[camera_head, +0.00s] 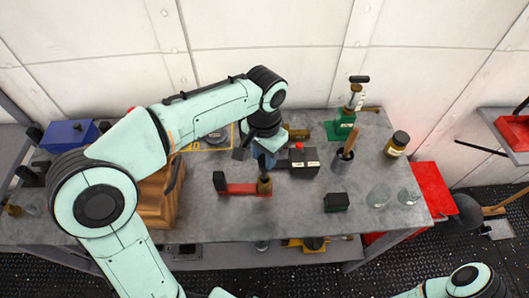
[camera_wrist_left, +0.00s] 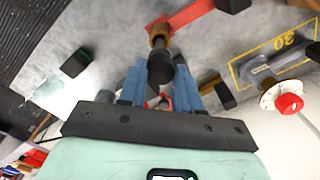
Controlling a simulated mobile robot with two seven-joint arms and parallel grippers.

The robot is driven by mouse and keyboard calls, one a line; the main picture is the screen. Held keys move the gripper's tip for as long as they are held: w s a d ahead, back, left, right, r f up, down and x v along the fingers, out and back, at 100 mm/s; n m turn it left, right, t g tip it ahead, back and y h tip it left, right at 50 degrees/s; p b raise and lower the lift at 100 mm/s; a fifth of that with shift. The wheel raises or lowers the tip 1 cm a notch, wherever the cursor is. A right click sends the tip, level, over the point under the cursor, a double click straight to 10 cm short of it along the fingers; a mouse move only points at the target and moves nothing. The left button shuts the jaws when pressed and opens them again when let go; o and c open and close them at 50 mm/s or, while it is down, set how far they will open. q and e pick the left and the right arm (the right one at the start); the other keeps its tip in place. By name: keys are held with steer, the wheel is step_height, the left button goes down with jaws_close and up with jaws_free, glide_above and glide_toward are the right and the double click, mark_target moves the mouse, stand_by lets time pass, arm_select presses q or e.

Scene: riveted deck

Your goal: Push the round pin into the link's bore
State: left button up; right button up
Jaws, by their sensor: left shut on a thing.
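The red link (camera_head: 240,189) lies on the grey workbench, with a black block at its left end and a brass collar (camera_head: 264,186) at its right end. In the left wrist view the link (camera_wrist_left: 190,15) runs up and right from the brass collar (camera_wrist_left: 158,33). My left gripper (camera_head: 265,164) points down over that collar. Its blue fingers are shut on a dark round-headed pin (camera_wrist_left: 160,69). The pin lines up with the collar and its lower end meets it; how deep it sits is hidden. My right gripper is out of view.
A black box with a red button (camera_head: 304,161) stands close right of the gripper. Farther right are a green stand (camera_head: 341,130), a cup with a wooden-handled tool (camera_head: 343,158), a jar (camera_head: 397,144) and a dark block (camera_head: 336,202). A wooden block (camera_head: 160,200) stands left.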

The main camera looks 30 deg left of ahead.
mark_target(264, 169)
arm_select(q)
steer(key=shift+f+b, duration=1.95)
steer(key=shift+f, duration=1.25)
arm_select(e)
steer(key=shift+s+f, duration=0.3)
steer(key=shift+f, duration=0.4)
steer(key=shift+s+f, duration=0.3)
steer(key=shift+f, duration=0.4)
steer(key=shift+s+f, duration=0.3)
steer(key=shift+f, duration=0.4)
arm_select(q)
steer(key=o, duration=1.2)
steer(key=shift+c, duration=0.2)
step_height(264, 169, up, 14)
steer(key=p, duration=0.3)
steer(key=shift+f, duration=0.25)
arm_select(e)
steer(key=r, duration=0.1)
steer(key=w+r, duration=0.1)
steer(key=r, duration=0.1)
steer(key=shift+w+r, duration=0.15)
